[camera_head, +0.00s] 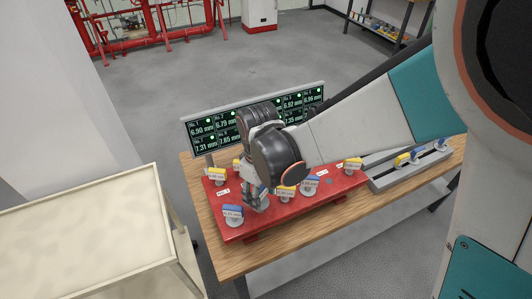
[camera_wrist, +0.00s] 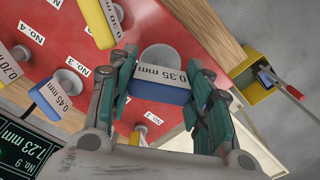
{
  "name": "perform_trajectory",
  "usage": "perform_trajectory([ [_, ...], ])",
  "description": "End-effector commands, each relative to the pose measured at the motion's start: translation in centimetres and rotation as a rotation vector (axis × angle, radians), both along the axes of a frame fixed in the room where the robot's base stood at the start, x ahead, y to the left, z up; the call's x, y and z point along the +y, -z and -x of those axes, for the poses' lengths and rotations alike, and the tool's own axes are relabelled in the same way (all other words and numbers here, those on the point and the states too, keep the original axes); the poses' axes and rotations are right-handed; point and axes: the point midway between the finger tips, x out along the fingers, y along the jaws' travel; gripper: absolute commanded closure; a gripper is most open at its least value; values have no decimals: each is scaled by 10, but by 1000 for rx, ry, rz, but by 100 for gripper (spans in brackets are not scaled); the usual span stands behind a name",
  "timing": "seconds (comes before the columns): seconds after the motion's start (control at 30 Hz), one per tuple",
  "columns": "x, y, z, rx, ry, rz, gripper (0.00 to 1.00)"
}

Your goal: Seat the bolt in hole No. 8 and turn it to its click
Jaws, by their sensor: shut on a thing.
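In the wrist view my gripper (camera_wrist: 165,78) is shut on a blue-and-white bolt (camera_wrist: 162,82) marked "0.35 mm", with a finger at each side. A round grey disc (camera_wrist: 160,57) shows just beyond the bolt; I cannot tell if it is the bolt's flange or a hole's rim. In the head view my gripper (camera_head: 256,196) points down low over the left part of the red plate (camera_head: 240,229), and the held bolt is hard to make out. The label of hole No. 8 is not readable, so I cannot tell which hole lies under the bolt.
Several blue or yellow bolts stand on the plate, one at its front left (camera_head: 233,214). A grey rack (camera_head: 420,168) holds more bolts at right. The display (camera_head: 200,136) with green readings stands behind the plate. A cream cart (camera_head: 90,235) is at left.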

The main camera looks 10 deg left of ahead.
Motion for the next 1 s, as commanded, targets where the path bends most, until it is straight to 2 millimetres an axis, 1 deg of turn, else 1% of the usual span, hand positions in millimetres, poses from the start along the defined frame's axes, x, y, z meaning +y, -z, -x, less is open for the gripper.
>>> perform_trajectory([
  [0.27, 0, 3, 0, 0, 0, 0, 79],
  [1.0, 0, 31, 0, 0, 0, 0, 79],
])
